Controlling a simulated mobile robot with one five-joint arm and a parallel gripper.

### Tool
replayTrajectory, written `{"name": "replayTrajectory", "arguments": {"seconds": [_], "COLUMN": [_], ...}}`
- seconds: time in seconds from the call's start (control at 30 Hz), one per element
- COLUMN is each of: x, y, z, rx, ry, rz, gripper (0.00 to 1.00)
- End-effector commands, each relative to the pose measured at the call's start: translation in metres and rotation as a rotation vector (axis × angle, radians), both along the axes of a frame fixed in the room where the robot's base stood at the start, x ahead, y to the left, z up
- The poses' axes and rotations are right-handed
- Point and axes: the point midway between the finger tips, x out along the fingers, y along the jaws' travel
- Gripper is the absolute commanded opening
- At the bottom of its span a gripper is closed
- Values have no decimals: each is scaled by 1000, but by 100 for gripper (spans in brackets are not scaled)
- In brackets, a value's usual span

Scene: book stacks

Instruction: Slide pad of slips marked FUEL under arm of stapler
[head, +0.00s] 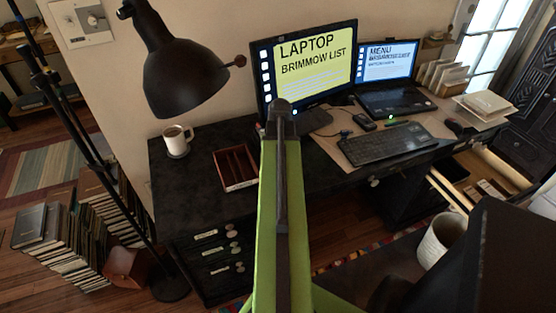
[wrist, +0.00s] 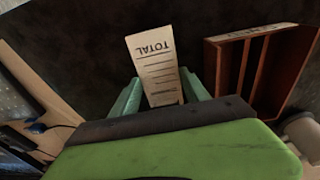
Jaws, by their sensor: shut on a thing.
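A pale paper pad of slips (wrist: 153,62) stands between the two pale green fingers of my gripper (wrist: 161,90) in the wrist view. It has ruled lines and the word TOTAL, upside down in the picture. Small print near its lower end is too small to read, and I cannot make out FUEL. The gripper is shut on the pad, over the black desk top. In the head view my green arm hides the gripper and the pad. I cannot make out a stapler in either view.
A brown wooden divided tray (head: 236,168) lies on the desk (head: 195,190); it also shows in the wrist view (wrist: 228,72). A mug (head: 177,141) and black lamp (head: 182,75) are left. Monitor (head: 305,65), laptop (head: 388,75) and keyboard (head: 388,143) are right. Desk left of the tray is clear.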

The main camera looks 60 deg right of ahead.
Motion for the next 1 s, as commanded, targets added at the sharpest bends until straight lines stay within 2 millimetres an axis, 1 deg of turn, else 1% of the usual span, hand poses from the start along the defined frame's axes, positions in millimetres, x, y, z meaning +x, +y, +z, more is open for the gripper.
{"name": "replayTrajectory", "arguments": {"seconds": [0.1, 0.13, 0.3, 0.33, 0.6, 0.73, 0.87, 1.0], "x": [0, 0, 0, 0, 0, -1, -2, -5], "y": [0, 0, 0, 0, 0, 0, 1, 4], "z": [0, 0, 0, 0, 0, 7, 24, 53], "rx": [0, 0, 0, 0, 0, 0, 0, 0], "ry": [0, 0, 0, 0, 0, 0, 0, 0], "rz": [0, 0, -1, -1, -1, -1, -1, -1], "gripper": [16, 55, 77, 79, 79, 79, 79, 79]}}
